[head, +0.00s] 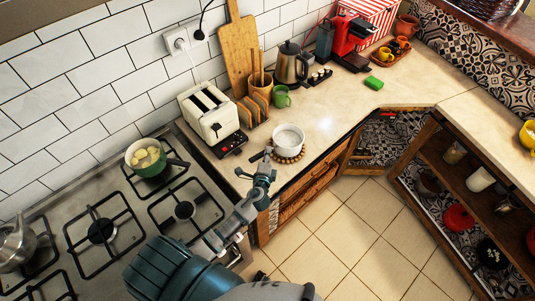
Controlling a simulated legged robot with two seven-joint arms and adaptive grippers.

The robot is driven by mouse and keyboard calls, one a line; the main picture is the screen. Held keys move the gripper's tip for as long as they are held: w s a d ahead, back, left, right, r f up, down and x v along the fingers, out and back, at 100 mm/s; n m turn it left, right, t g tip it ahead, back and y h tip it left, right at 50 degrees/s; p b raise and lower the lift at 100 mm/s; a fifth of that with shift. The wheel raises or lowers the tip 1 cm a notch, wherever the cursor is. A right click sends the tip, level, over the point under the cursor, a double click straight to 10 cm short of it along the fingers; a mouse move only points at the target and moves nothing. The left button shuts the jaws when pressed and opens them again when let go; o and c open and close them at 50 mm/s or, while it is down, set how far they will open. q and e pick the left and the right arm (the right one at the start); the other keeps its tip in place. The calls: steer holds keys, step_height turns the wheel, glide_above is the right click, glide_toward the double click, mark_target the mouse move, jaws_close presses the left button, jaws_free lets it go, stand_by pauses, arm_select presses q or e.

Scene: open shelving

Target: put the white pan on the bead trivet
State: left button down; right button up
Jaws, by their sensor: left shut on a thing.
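The white pan (289,138) is upright at the front of the counter, right of the toaster. The bead trivet (290,158), a ring of brown beads, shows just below the pan's near side. The pan covers most of the trivet, and I cannot tell whether it rests on it or hangs slightly above. My left gripper (266,160) is at the pan's left side, shut on the pan at its handle side. The fingers hide most of the handle. My right gripper is not in view.
A stove with a green pot (147,164) is at left. A kettle (291,65) and red coffee machine (347,40) stand farther back. Counter right of the pan is clear.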

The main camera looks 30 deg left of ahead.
arm_select(q)
steer(key=shift+a+r, duration=0.1)
steer(key=shift+r, duration=0.05)
steer(key=c, duration=1.2)
jaws_free()
steer(key=shift+a, duration=0.1)
steer(key=shift+o, duration=0.2)
steer(key=shift+a, duration=0.1)
steer(key=shift+s, duration=0.1)
steer(key=shift+s+d+f, duration=0.2)
steer(key=shift+s+d, duration=0.05)
steer(key=shift+s, duration=0.05)
steer(key=b+v, duration=0.1)
steer(key=v, duration=1)
steer(key=shift+s, duration=0.15)
